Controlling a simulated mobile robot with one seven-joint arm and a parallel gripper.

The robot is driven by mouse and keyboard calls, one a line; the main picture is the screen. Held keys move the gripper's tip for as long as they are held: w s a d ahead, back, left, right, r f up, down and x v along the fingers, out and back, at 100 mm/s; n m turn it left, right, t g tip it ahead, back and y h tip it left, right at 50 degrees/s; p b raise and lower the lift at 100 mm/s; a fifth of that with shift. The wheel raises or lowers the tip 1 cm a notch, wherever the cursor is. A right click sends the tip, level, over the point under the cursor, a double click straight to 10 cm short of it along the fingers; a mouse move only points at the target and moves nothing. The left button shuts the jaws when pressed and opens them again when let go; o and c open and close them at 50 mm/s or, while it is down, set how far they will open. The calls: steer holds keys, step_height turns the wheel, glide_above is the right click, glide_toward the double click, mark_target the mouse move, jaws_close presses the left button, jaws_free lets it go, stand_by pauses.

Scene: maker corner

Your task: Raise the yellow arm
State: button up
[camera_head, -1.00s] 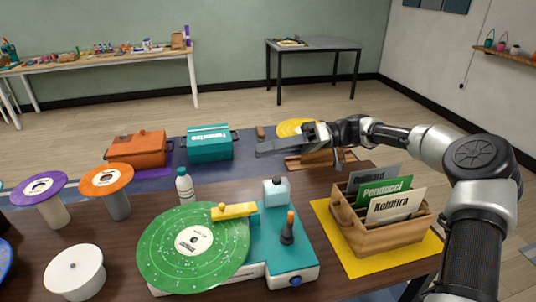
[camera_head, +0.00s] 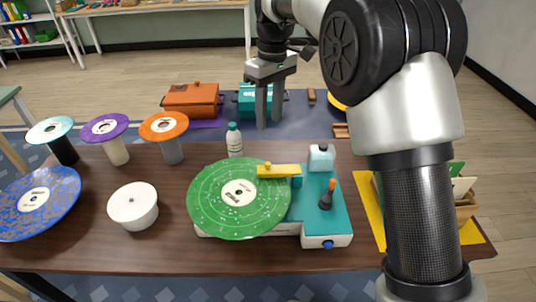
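The yellow arm (camera_head: 278,171) lies low across the right edge of a green speckled disc (camera_head: 238,212), with a small knob at its left end. Its right end meets a teal mount on the teal-and-white player (camera_head: 320,212). My gripper (camera_head: 268,124) points down, with its two grey fingers apart and nothing seen between them. In the picture it is above and slightly left of the yellow arm, apart from it.
A pale blue bottle (camera_head: 321,158) and an orange-tipped lever (camera_head: 327,195) are right of the yellow arm. A white drum (camera_head: 133,205) and discs on stands are left. My arm partly hides the card holder (camera_head: 465,207).

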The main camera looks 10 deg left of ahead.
mark_target(268, 163)
steer(key=shift+t, duration=0.3)
steer(key=f+b, duration=0.1)
steer(key=f, duration=0.6)
steer(key=f+b, duration=0.1)
steer(key=f, duration=0.7)
steer(key=shift+a+f+b, duration=0.2)
steer(key=shift+f+b, duration=0.1)
steer(key=shift+b, duration=0.05)
steer(key=shift+c, duration=0.3)
jaws_close()
